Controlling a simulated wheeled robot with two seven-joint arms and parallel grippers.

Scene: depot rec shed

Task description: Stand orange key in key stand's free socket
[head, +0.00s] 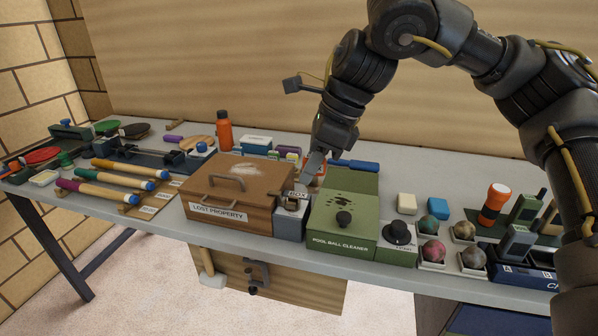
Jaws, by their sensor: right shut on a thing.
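My right gripper (314,172) points down behind the grey block and between the brown box and the green cleaner box. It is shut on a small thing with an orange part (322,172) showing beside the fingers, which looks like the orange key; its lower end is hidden. Just in front stands a small grey block (289,222) with a label and a brass-coloured fitting on top. I cannot tell for sure that this is the key stand, and no free socket can be made out. My left gripper is not in view.
The brown lost property box (233,211) stands left of the gripper, the green pool ball cleaner (342,226) right. An orange bottle (224,131) stands behind. Balls in trays, a torch (494,204) and a dark blue charger (520,272) crowd the right. Paddles and several handles lie left.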

